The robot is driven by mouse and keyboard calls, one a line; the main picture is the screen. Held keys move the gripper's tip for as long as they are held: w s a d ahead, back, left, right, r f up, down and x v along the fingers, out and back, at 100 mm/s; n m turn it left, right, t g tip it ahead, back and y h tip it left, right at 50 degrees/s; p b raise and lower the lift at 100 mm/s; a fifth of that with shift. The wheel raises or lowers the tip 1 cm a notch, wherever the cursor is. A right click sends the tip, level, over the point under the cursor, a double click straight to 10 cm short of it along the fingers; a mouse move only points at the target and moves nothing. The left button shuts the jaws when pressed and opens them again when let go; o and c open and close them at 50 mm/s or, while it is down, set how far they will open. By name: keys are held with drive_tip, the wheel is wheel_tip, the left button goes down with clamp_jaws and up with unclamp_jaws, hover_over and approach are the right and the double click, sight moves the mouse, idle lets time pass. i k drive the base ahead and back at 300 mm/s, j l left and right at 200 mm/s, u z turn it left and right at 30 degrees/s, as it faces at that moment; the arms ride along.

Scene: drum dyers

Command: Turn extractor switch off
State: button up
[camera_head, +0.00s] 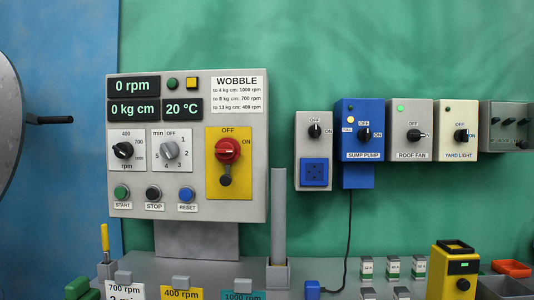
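A light grey control panel (258,135) stands left of centre with displays reading 0 rpm, 0 kg cm and 20 °C. On its yellow plate (243,190) is a red rotary switch (228,151), with OFF above and ON at the right. Its pointing direction is too small to tell. A black part (225,180) sits below it. No label reading "extractor" is legible. A grey box (301,150) to the right carries a black knob (315,131) marked OFF and ON above a blue socket (315,174). My gripper is not in view.
Right of the grey box hang sump pump (360,185), roof fan (410,110) and yard light (456,112) switch boxes. The roof fan's green lamp is lit. A large disc (8,130) with a black handle (52,120) is at the left. A grey post (278,215) stands before the wall.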

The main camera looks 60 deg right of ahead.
sight(229, 150)
drive_tip(key=z, duration=1.35)
